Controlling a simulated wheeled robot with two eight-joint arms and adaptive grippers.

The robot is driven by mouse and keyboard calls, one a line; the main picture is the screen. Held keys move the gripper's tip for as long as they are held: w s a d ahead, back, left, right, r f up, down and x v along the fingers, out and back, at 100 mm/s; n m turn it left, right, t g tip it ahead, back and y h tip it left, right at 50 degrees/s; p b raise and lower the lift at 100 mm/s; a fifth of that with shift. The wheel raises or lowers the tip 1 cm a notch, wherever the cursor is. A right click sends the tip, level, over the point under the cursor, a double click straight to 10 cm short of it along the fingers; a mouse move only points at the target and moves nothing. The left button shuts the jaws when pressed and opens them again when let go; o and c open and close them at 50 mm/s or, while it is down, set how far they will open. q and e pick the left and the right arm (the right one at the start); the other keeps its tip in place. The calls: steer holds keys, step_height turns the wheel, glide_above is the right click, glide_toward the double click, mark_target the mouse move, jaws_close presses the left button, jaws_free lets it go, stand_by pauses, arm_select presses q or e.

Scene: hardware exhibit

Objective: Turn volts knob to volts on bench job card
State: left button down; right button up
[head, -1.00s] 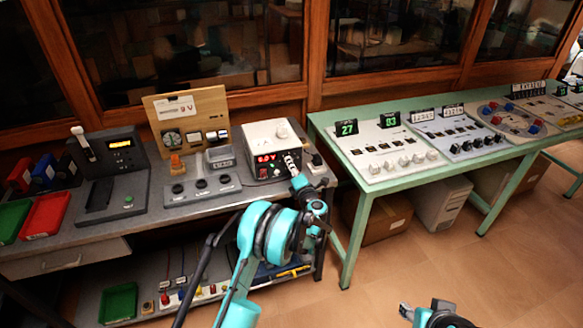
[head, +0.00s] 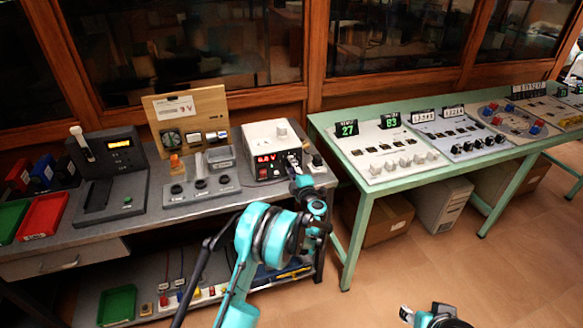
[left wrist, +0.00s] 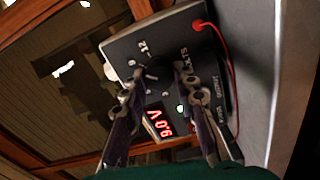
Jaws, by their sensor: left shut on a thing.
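The white power supply (head: 267,134) stands at the right end of the grey bench, with a black front panel. Its red display (head: 266,159) also shows in the left wrist view (left wrist: 158,124), where it seems to read 9.0 V. The bench job card (head: 175,107) on the wooden board shows a red 9 V. My left gripper (left wrist: 166,74) is at the panel beside the VOLTS lettering, shut on the volts knob, which its fingers mostly hide. In the head view the left gripper (head: 294,161) covers the panel's right part. My right gripper (head: 406,313) is low in the head view, away from the bench.
A grey block with black knobs (head: 200,184) sits left of the supply, and a dark meter unit (head: 118,170) farther left. A red lead (left wrist: 222,45) runs near the panel. A green table (head: 350,191) with instrument panels stands to the right.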

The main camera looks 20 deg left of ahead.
stand_by(0.3)
arm_select(q)
steer(key=c, duration=1.2)
jaws_free()
steer(key=v, duration=1.2)
